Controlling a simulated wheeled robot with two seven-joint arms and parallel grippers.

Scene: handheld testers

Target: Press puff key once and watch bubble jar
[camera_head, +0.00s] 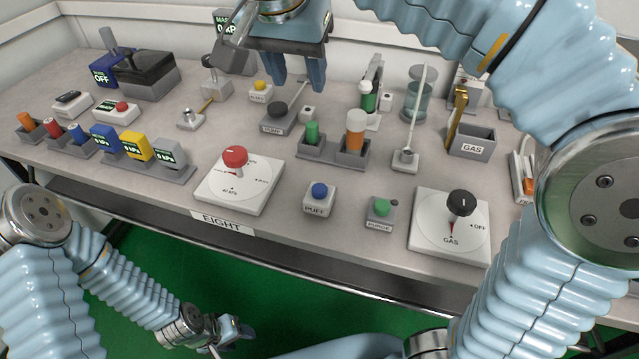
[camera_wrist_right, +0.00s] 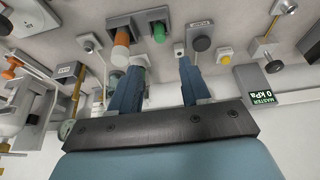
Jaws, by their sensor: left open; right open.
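The puff key is a blue round button on a small white box labelled PUFF (camera_head: 319,196), near the front edge of the bench. A clear glass jar (camera_head: 419,97) with greenish liquid, which looks like the bubble jar, stands at the back right of centre. My right gripper (camera_head: 298,84) is open and empty, above the back middle of the bench, well behind the puff key. Its two spread fingers show in the right wrist view (camera_wrist_right: 161,68). My left gripper (camera_head: 232,333) is open, low in front of the bench over the green floor.
A red-knob dial (camera_head: 235,160) lies left of the puff key. A green PURGE button (camera_head: 381,209) and a black-knob GAS dial (camera_head: 460,207) lie right. A holder with green and orange cylinders (camera_head: 333,146) stands behind. My right arm covers the bench's right end.

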